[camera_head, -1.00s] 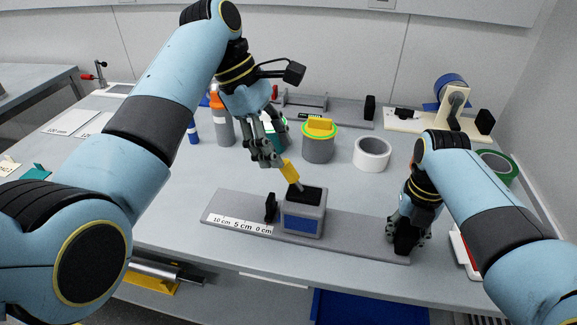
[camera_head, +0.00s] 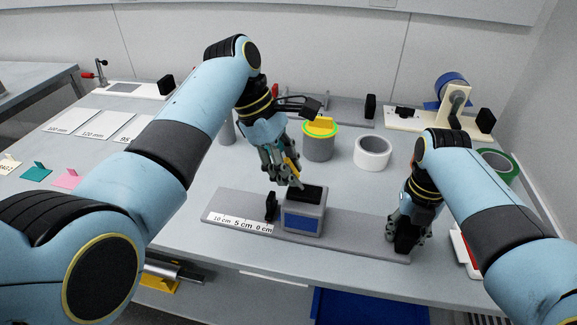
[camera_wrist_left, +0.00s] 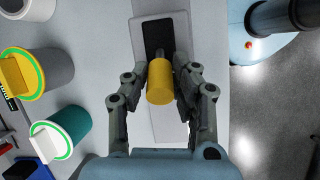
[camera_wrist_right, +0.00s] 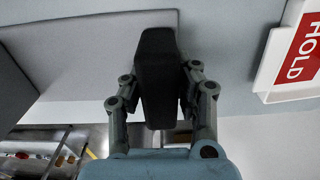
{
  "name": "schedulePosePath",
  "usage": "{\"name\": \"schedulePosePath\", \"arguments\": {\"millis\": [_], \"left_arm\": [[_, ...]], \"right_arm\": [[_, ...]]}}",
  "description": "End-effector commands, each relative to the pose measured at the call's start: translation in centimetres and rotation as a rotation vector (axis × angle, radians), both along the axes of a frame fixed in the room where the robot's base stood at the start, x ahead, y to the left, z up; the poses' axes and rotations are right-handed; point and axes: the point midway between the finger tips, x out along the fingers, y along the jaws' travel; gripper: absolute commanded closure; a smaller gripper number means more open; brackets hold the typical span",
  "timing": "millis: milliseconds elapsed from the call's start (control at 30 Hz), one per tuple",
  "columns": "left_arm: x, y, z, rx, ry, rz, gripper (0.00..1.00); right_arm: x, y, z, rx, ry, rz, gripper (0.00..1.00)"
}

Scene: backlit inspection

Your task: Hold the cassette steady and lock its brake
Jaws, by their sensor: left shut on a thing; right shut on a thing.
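The cassette (camera_head: 303,218) is a grey box with a blue front panel and a black top, standing on a long grey rail (camera_head: 345,232). A yellow handle (camera_head: 292,166) on a thin grey shaft rises from the cassette's black top. My left gripper (camera_head: 291,177) is shut on the yellow handle, which shows end-on between its fingers in the left wrist view (camera_wrist_left: 160,85). My right gripper (camera_head: 406,238) is shut on a black block (camera_wrist_right: 157,70) at the rail's right end. The fingers partly hide both held things. The shaft's lower end is hard to make out.
A black upright stop (camera_head: 271,206) stands left of the cassette, by a white scale strip (camera_head: 240,224). Behind are a grey drum (camera_head: 318,147) with a yellow block and a white roll (camera_head: 372,153). A red HOLD sign (camera_wrist_right: 303,50) stands right of the rail.

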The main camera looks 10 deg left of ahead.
Motion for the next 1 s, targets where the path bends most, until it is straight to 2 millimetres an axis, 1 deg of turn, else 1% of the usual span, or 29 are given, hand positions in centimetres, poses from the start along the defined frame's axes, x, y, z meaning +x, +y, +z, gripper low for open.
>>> {"name": "schedulePosePath", "arguments": {"millis": [33,67,367,567,700,967,1000], "left_arm": [[-0.05,0.0,-0.03,0.0,0.002,-0.001,0.97],[-0.05,0.0,-0.02,-0.001,0.002,-0.001,1.0],[-0.07,-0.02,-0.03,0.001,0.003,-0.001,1.0],[-0.09,-0.76,0.17,0.078,0.001,-0.003,1.0],[-0.11,-0.9,0.31,0.128,0.0,-0.002,1.0],[-0.11,-0.86,0.32,0.133,0.001,-0.001,1.0],[-0.11,-0.86,0.32,0.133,0.001,-0.001,0.73]], "right_arm": [[-0.12,-0.08,-0.16,-0.001,0.002,-0.003,1.0],[-0.12,-0.08,-0.16,-0.001,0.002,-0.003,1.0],[-0.11,-0.1,-0.17,-0.002,0.002,-0.003,1.0],[-0.11,-0.09,-0.16,-0.002,0.002,-0.003,1.0],[-0.11,-0.08,-0.16,-0.001,0.002,-0.003,1.0],[-0.11,-0.08,-0.17,-0.001,0.002,-0.003,1.0],[-0.11,-0.08,-0.17,-0.001,0.002,-0.003,1.0]]}}
